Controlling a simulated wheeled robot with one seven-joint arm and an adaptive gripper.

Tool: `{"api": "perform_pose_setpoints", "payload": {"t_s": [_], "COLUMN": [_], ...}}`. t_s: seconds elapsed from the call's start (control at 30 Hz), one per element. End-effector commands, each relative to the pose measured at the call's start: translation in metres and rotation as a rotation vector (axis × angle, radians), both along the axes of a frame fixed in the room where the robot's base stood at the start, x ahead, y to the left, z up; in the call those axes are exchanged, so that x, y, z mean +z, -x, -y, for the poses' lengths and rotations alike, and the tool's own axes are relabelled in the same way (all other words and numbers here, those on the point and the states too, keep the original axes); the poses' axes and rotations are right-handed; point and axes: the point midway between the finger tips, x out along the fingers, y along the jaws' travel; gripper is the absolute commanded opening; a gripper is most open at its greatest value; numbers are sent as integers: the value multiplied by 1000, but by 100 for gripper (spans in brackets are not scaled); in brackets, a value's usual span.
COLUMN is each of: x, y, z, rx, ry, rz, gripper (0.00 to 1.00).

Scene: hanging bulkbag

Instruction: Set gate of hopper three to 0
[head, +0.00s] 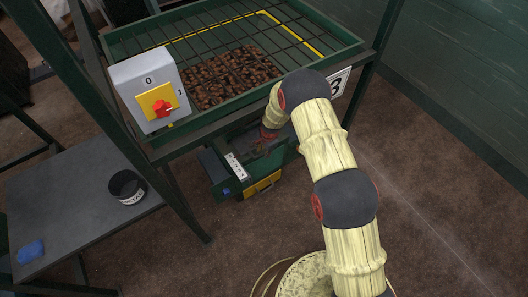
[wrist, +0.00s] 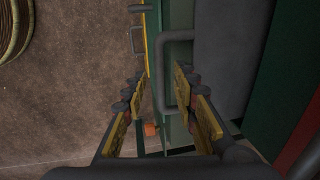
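Hopper three (head: 240,105) is a green tray with a dark grid over brown lumps. A white sign with a black 3 (head: 340,82) is on its frame. Below it hangs a green gate assembly (head: 225,188) with a white marked scale (head: 236,167) and a yellow part (head: 262,184). The scale's reading is too small to tell. My gripper (wrist: 158,78) is open under the hopper, mostly hidden by my arm in the head view. In the wrist view, a grey loop handle (wrist: 161,70) on a green panel lies between the fingertips; contact is unclear.
A grey switch box (head: 148,88) with a red knob on a yellow plate, marked 0 and 1, is on the hopper's left corner. Floor at right is clear.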

Motion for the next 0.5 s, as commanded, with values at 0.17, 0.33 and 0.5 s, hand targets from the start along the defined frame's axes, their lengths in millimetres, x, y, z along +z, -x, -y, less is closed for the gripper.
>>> {"api": "perform_pose_setpoints", "payload": {"t_s": [0.17, 0.33, 0.5], "x": [0, 0, 0], "y": [0, 0, 0], "z": [0, 0, 0], "rx": [0, 0, 0], "ry": [0, 0, 1], "rz": [0, 0, -1], "gripper": [25, 16, 6]}}
